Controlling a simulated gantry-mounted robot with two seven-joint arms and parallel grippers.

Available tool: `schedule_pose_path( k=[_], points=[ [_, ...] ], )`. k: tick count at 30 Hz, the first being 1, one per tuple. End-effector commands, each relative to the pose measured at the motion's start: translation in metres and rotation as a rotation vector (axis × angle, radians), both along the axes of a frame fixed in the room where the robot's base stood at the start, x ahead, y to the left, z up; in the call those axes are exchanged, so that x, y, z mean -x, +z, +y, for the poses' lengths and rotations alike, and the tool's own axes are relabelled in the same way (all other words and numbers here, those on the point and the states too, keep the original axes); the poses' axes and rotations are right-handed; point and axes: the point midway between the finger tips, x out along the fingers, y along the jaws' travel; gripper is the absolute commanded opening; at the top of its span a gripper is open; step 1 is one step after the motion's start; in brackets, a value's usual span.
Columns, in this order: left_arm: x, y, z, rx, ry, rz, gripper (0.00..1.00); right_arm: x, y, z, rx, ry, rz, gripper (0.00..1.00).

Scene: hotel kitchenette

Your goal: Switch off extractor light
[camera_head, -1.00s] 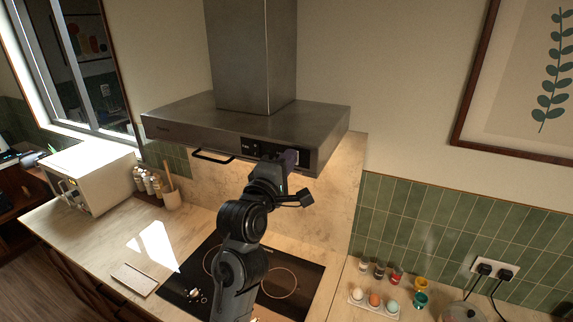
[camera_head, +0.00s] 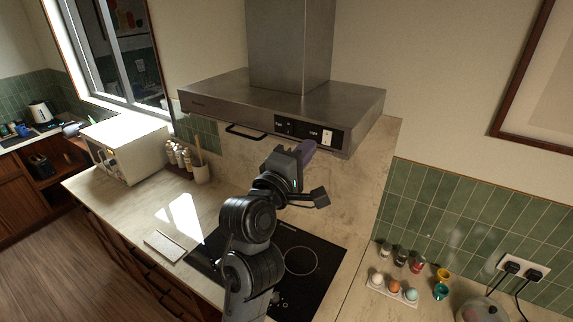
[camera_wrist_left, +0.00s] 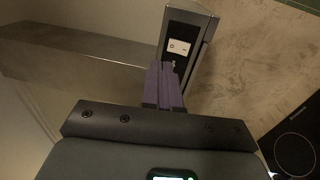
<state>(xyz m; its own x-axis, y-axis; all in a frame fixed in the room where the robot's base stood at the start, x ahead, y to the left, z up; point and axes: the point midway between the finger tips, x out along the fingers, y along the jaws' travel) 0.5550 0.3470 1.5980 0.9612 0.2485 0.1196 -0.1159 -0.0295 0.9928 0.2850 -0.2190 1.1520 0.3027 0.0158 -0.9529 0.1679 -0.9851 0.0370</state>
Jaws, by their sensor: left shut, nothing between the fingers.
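The steel extractor hood (camera_head: 235,99) hangs over the hob. Its black control panel (camera_head: 301,130) is on the front edge, with a white light switch (camera_head: 328,137) at the right end. The switch also shows in the left wrist view (camera_wrist_left: 179,47). No warm glow shows on the wall under the hood. My left gripper (camera_head: 309,146) has its purple fingers shut and empty, just below and in front of the panel. In the wrist view its fingertips (camera_wrist_left: 163,66) appear a little short of the switch, with a gap. My right gripper is not in view.
A black hob (camera_head: 318,262) lies below my arm. A white microwave (camera_head: 128,150) and bottles stand at left. An egg tray (camera_head: 392,287) and small jars are at right.

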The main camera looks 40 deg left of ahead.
Motion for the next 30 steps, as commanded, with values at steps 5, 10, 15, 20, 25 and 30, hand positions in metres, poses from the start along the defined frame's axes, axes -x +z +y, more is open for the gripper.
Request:
schedule_pose_path(
  k=[5,10,15,20,25,30],
  points=[
    [0.038,0.007,-0.011,0.003,-0.003,-0.001,0.00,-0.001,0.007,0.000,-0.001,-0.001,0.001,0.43],
    [0.050,0.008,-0.013,0.000,0.001,-0.002,0.00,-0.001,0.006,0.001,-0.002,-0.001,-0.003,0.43],
    [0.058,0.008,-0.015,0.000,0.000,0.000,0.00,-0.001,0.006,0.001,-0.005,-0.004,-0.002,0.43],
    [0.061,0.008,-0.016,0.001,-0.001,0.001,0.00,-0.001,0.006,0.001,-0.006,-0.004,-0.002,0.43],
    [0.061,0.007,-0.016,0.000,-0.001,0.002,0.00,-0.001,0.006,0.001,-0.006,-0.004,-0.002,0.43],
    [0.061,0.007,-0.016,0.000,-0.001,0.002,0.00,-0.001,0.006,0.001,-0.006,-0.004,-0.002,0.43]
  ],
)
